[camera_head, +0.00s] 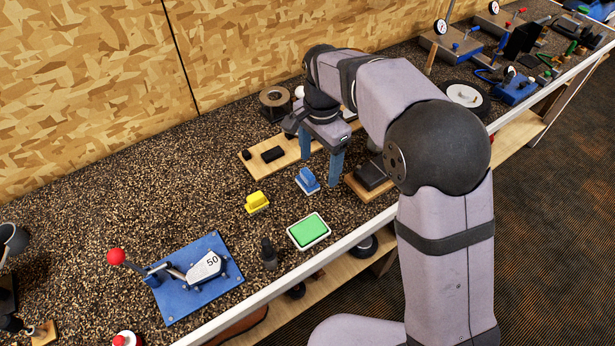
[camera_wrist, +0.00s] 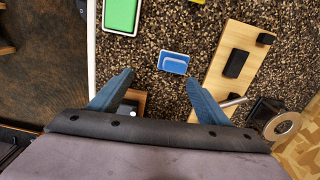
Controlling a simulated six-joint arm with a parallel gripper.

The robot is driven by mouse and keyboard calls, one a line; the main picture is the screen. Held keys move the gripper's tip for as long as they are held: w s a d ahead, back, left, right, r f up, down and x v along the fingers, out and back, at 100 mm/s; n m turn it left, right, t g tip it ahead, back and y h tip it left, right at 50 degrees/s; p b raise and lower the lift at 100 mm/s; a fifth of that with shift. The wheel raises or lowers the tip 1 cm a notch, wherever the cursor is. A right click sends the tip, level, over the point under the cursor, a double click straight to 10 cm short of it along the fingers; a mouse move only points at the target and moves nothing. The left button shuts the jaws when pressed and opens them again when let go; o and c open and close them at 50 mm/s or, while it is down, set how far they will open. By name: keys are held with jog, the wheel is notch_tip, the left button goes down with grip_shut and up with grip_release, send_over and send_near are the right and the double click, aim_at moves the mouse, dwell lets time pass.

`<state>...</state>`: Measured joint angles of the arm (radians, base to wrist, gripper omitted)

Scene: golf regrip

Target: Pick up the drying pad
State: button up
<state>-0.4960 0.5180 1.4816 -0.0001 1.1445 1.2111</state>
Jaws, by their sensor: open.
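Three things here could be the pad, and none carries a readable name. A small blue block with a raised handle-like top (camera_head: 307,181) stands on the speckled bench; it also shows in the wrist view (camera_wrist: 173,62). A yellow one of like shape (camera_head: 257,202) stands to its left. A flat green pad in a white-rimmed tray (camera_head: 308,231) lies nearer the bench's front edge. My gripper (camera_head: 319,172) is open and empty, pointing down just right of the blue block. In the wrist view the blue block lies just beyond the spread fingertips (camera_wrist: 160,78).
A wooden board with black blocks (camera_head: 272,154) lies behind the blue block. Another wooden board with a dark block (camera_head: 371,176) is close right of my gripper. A blue plate with a red-knobbed lever (camera_head: 195,277) and a small dark upright thing (camera_head: 269,252) stand left.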

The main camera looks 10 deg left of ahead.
aim_at(308, 173)
jog(key=a, duration=0.2)
jog(key=shift+w+a+r+m, duration=0.2)
jog(key=shift+w+a+m, duration=0.05)
jog(key=shift+a+m, duration=0.15)
jog(key=shift+f+p, duration=1.75)
jog(key=shift+f, duration=1.9)
jog(key=c, duration=1.1)
